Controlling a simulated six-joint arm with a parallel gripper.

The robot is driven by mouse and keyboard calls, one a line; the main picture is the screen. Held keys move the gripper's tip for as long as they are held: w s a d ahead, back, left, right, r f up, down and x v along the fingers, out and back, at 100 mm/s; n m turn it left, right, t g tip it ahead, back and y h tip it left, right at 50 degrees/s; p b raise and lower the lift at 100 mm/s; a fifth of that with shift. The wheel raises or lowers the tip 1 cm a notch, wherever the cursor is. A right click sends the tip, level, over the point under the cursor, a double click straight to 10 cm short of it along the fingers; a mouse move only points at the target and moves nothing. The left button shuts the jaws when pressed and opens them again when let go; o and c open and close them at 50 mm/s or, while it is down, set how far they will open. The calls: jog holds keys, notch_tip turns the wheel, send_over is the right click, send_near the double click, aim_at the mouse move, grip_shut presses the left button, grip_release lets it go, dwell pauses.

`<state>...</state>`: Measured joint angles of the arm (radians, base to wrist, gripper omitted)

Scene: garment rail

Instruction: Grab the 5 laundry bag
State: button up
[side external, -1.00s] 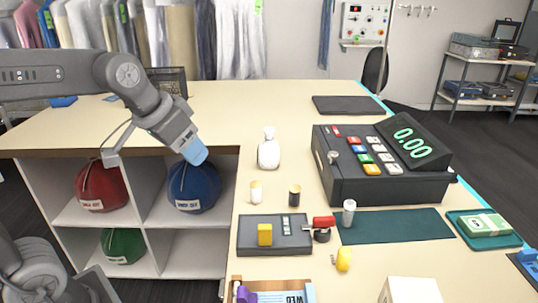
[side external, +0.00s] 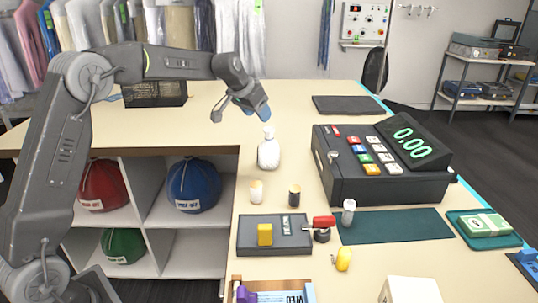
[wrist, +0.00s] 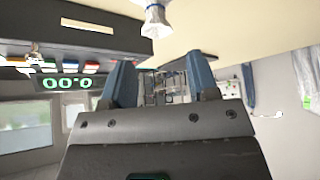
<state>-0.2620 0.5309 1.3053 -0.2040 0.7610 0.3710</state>
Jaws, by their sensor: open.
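Three tied laundry bags sit in the white cubby shelf under the counter. The red bag (side external: 103,183) is in the upper left compartment, partly behind my arm. The blue bag (side external: 193,180) is in the upper right one, and the green bag (side external: 122,240) in the lower left one. Each has a small white label too small to read surely; I see no clear 5. My gripper (side external: 262,108) is above the counter, up and right of the blue bag and away from all bags. In the wrist view my gripper (wrist: 160,78) has its two blue fingers apart with nothing between them.
A white bottle (side external: 268,152) stands on the counter just below my gripper. The cash register (side external: 380,165) is to its right. Small jars, a grey tray (side external: 275,246) and a teal mat (side external: 397,227) lie nearer.

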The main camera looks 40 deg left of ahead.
aim_at(269, 130)
jog(key=x, duration=0.5)
jog(key=shift+w+f, duration=0.2)
jog(key=shift+f, duration=0.15)
jog(key=x, duration=0.5)
jog(key=shift+d+f, duration=0.15)
jog(key=shift+d, duration=0.05)
grip_shut()
